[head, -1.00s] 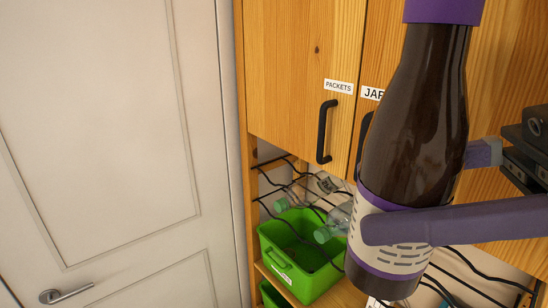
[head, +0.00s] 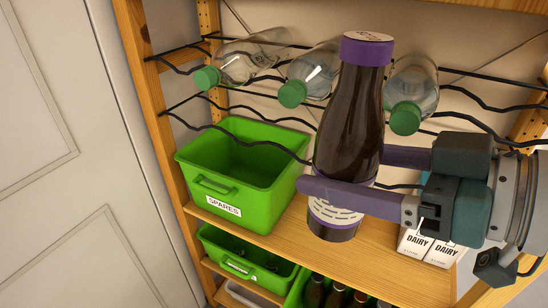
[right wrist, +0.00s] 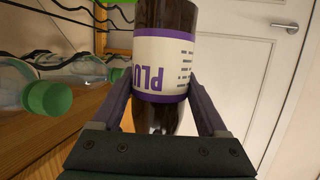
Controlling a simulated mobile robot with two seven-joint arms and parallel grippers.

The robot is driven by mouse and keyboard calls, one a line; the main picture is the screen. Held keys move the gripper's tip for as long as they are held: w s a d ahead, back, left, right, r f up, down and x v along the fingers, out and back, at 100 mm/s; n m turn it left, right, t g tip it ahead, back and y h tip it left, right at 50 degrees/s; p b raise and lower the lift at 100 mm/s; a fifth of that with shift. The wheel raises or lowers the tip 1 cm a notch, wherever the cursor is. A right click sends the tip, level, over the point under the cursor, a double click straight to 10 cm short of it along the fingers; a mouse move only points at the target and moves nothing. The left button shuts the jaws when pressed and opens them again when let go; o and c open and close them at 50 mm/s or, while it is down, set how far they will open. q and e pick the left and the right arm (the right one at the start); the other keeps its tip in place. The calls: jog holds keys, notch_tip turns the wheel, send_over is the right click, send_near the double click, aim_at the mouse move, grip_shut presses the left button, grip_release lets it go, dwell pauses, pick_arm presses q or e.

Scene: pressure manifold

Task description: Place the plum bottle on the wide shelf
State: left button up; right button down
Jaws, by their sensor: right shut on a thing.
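The plum bottle (head: 349,130) is dark brown with a purple cap and a pale label with purple bands. It is upright in the head view, in front of the shelving. My right gripper (head: 340,182) is shut on its body, one finger on the near side and one behind. The right wrist view shows the label (right wrist: 163,62) reading "PLU" between both fingers. A wooden shelf board (head: 290,245) lies behind and below the bottle; whether the bottle's base touches it cannot be told. My left gripper is not in view.
A wavy black wire rack holds clear bottles with green caps (head: 293,93) above the board. A green "SPARES" bin (head: 262,198) stands on the board at left, and dairy cartons (head: 427,246) at right. A lower green bin (head: 235,262) and dark bottles (head: 335,297) are below. A white door (head: 60,160) is at left.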

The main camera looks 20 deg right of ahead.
jog(key=w+f+m+t+h+b, duration=0.1)
jog(key=w+f+m+h+b, duration=0.15)
jog(key=f+b, duration=0.8)
jog(key=w+f+m+h+b, duration=0.1)
jog(key=f+m+h+b, duration=0.15)
jog(key=f+b, duration=0.85)
jog(key=w+f+m+t+h+b, duration=0.1)
jog(key=w+f+h+b, duration=0.15)
jog(key=f+b, duration=0.85)
jog(key=w+d+r+b, duration=0.1)
jog(key=w+d+b, duration=0.3)
jog(key=w+d, duration=0.9)
jog(key=shift+m+h, duration=0.25)
jog(key=shift+m, duration=0.05)
jog(key=f+b, duration=0.1)
jog(key=f, duration=0.1)
jog(key=s+f, duration=0.1)
jog(key=f, duration=0.1)
jog(key=d+f+b, duration=0.1)
jog(key=f, duration=0.1)
jog(key=shift+s+f+b, duration=0.1)
jog(key=shift+s+b, duration=0.05)
jog(key=shift+b, duration=0.15)
jog(key=shift+d+f, duration=0.1)
jog(key=shift+f, duration=0.15)
jog(key=shift+r, duration=0.1)
jog(key=shift+d, duration=0.1)
